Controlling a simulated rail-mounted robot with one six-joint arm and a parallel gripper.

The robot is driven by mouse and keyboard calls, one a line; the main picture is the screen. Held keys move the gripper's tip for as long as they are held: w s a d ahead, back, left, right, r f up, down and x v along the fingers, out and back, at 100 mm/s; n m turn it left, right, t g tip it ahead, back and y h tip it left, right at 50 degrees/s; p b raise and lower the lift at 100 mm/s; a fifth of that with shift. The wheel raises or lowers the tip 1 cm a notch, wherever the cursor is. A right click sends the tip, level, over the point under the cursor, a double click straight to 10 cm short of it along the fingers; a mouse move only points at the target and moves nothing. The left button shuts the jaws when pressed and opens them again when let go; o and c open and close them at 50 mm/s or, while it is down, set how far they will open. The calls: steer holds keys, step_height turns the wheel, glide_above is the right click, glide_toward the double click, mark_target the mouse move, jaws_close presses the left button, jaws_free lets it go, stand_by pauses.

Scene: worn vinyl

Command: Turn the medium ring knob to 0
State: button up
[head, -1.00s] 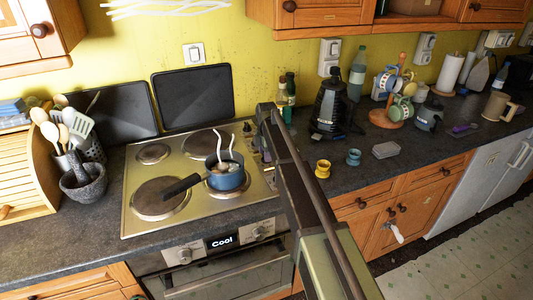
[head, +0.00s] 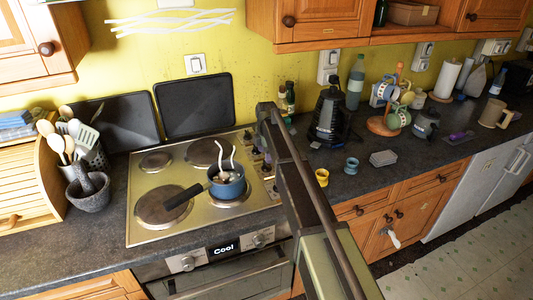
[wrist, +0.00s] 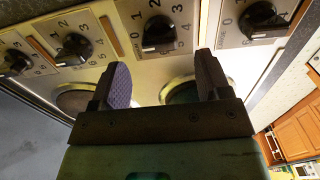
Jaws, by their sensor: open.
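Several black knobs with number scales sit in a row on the hob's control strip. In the wrist view, one knob (wrist: 158,32) is beyond the gap between my fingers. Another knob (wrist: 75,47) is to its left and another (wrist: 262,20) to its right. I cannot tell which is the medium ring knob, and the pointer settings are unclear. My gripper (wrist: 162,75) is open and empty, its two fingers apart and not visibly touching a knob. In the head view, knobs show along the right of the steel hob (head: 140,225), partly hidden by my arm.
A blue pan (head: 226,187) sits on the front right ring, its dark handle pointing left. A mortar (head: 90,196) stands left of the hob. A yellow cup (head: 321,177) and a blue cup (head: 351,166) stand to the right. The oven display (head: 223,248) reads "Cool".

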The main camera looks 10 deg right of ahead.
step_height(320, 180, up, 6)
steer(key=p, duration=0.4)
steer(key=shift+r, duration=0.15)
steer(key=s+f+m+b, duration=0.1)
steer(key=s+f+m, duration=0.1)
steer(key=s+m, duration=1.8)
steer(key=s, duration=1.7)
steer(key=shift+b, duration=0.35)
